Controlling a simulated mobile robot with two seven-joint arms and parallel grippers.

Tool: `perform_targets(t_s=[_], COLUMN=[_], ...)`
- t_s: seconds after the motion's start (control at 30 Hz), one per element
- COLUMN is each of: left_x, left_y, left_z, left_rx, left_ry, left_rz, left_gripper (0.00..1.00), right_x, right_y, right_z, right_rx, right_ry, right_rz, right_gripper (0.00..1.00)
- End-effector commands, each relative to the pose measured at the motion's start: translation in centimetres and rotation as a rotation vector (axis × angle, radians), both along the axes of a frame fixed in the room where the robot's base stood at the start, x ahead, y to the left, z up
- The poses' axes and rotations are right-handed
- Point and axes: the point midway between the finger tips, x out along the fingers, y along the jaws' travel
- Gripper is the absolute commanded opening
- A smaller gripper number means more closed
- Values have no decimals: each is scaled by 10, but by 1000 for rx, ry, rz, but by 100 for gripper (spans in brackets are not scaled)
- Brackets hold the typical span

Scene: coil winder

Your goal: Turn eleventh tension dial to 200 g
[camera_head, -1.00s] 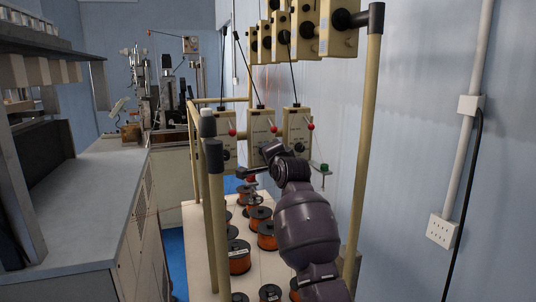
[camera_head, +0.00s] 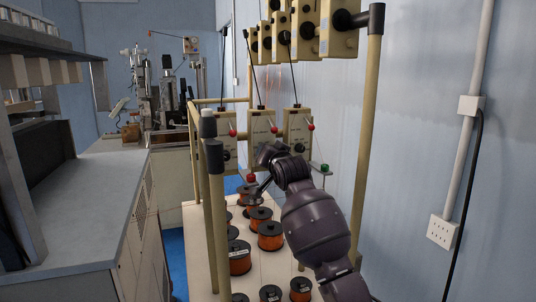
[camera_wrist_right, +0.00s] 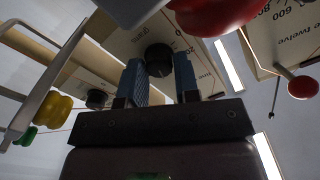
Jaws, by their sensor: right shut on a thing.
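My right gripper (camera_wrist_right: 160,72) has its two blue-padded fingers on either side of a black round dial (camera_wrist_right: 159,58), shut on it. The dial sits on a cream tension box (camera_wrist_right: 118,38) with a printed gram scale, which is partly hidden; its setting cannot be read. My left gripper is out of view.
Red ball-tipped levers, one close above the gripper (camera_wrist_right: 212,14), stand near the fingers. Orange wire spools (camera_head: 270,236) stand on the white base below. Upright posts (camera_head: 365,150) frame the rack. A grey bench (camera_head: 85,210) is on the left.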

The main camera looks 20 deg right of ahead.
Motion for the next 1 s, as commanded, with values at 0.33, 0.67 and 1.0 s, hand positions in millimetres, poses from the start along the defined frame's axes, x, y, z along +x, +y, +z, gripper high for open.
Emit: perform_targets(t_s=[0.33,0.67,1.0], left_x=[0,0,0], left_y=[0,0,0], left_z=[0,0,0], left_rx=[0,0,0], left_ry=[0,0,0], left_rz=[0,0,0], left_gripper=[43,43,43], right_x=[0,0,0], right_y=[1,2,3], right_z=[-1,-1,-1], right_rx=[-333,-646,-966], right_ry=[-10,-20,-31], right_rz=[-1,0,0], right_gripper=[6,6,6])
